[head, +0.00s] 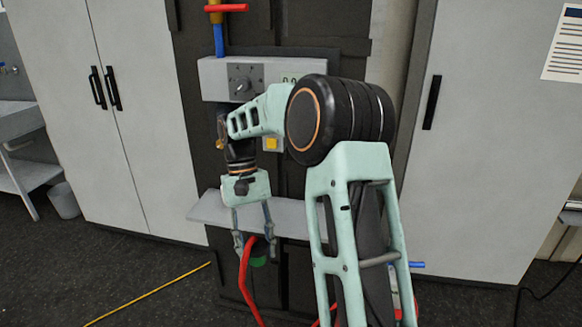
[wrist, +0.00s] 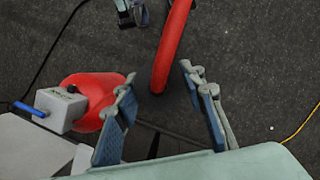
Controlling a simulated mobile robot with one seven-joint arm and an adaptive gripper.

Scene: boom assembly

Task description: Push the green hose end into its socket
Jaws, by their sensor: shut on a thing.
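My gripper (head: 255,244) points downward in front of the grey ledge in the head view. A green piece (head: 258,262), the hose end, shows at its fingertips, with the red hose (head: 246,275) curving down toward the floor beside it. My gripper is shut on the green hose end. In the wrist view the two fingers (wrist: 165,118) stand apart, and the red hose (wrist: 170,45) runs away beyond them. Green does not show there; the grip itself is hidden. I cannot make out the socket with certainty in either view.
A red body (wrist: 92,92) with a white block and blue handle (wrist: 30,110) lies left in the wrist view. Open floor lies left.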

